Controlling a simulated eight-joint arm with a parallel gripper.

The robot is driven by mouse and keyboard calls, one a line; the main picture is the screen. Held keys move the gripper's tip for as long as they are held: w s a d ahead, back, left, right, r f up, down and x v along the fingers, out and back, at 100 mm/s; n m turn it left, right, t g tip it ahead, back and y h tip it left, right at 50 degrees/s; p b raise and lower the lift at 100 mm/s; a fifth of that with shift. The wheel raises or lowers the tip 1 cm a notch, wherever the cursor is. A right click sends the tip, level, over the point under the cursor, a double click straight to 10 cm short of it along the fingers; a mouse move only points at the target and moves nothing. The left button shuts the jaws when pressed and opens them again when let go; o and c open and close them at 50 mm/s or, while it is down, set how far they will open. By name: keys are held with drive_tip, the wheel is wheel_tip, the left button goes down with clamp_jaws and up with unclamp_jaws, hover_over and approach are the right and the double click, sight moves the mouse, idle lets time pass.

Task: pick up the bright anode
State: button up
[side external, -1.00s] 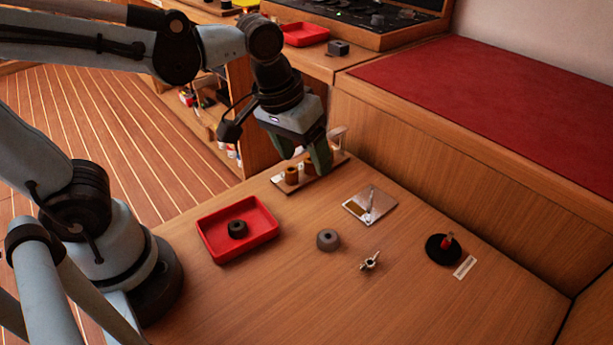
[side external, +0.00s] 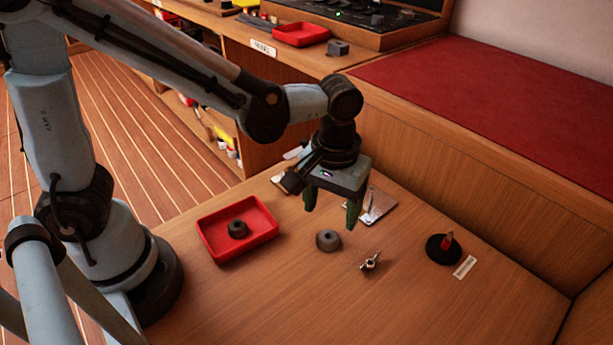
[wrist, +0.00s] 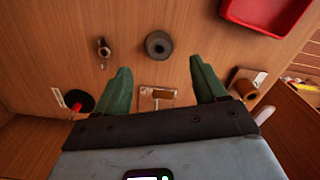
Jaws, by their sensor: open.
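I cannot tell for certain which piece is the bright anode. A small shiny silver piece with projecting parts (side external: 370,262) lies on the bench, and it also shows in the wrist view (wrist: 103,50). A grey ring with a central hole (side external: 328,240) lies to its left. A bright metal plate (side external: 381,209) lies behind, partly covered by my gripper. My gripper (side external: 330,217) points down, open and empty, above the bench just behind the ring. In the wrist view the fingers (wrist: 160,64) are spread, with the plate (wrist: 157,95) between them and the ring (wrist: 158,44) beyond the tips.
A red tray (side external: 265,215) at left holds a dark ring (side external: 237,229). A black disc with an upright red piece (side external: 443,249) stands at right beside a white label (side external: 465,267). The front bench is clear.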

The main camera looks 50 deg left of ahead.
sight(330, 228)
drive_tip(key=shift+f, duration=3.05)
drive_tip(key=c, duration=1.2)
drive_tip(key=shift+r, duration=0.15)
